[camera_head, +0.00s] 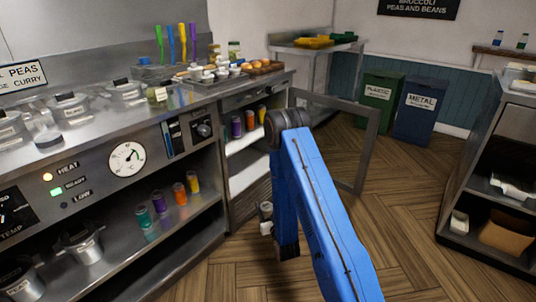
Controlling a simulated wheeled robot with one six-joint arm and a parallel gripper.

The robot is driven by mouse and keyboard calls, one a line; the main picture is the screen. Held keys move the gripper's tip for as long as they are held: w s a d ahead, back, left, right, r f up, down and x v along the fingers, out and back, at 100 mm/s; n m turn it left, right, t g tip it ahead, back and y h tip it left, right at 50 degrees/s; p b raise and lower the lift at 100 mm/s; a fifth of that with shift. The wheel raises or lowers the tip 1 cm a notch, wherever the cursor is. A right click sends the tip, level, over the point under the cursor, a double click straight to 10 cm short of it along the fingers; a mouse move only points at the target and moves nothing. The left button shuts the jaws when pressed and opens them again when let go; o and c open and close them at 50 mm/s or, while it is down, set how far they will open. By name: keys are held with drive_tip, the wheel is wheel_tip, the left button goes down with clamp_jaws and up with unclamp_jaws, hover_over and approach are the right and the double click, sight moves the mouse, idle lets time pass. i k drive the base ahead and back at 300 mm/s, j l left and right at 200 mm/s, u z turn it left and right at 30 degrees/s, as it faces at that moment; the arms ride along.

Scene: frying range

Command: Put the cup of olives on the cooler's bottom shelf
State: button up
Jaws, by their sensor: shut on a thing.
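The cooler (231,188) is the cabinet under the right end of the steel counter. Its framed door (366,150) stands open to the right. Inside, the upper shelf holds several coloured containers, and pale shelves show below. My blue arm reaches forward and bends down in front of the opening. My gripper (266,212) is low by the cooler's lower part, small and partly hidden by my arm. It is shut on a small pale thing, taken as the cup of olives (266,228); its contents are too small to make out. I cannot tell whether it touches a shelf.
The counter (88,138) at left carries lidded pans, utensils and a tray of small cups and eggs. A green bin (378,100) and a blue bin (419,108) stand at the back. A dark shelf unit (490,180) is at right. The wooden floor between is clear.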

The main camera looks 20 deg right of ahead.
sight(236, 175)
drive_tip(key=i+l+z, duration=0.35)
drive_tip(key=i, duration=0.2)
drive_tip(key=i+l+u, duration=0.55)
drive_tip(key=l+u, duration=0.3)
drive_tip(key=i+l, duration=0.05)
drive_tip(key=l, duration=0.1)
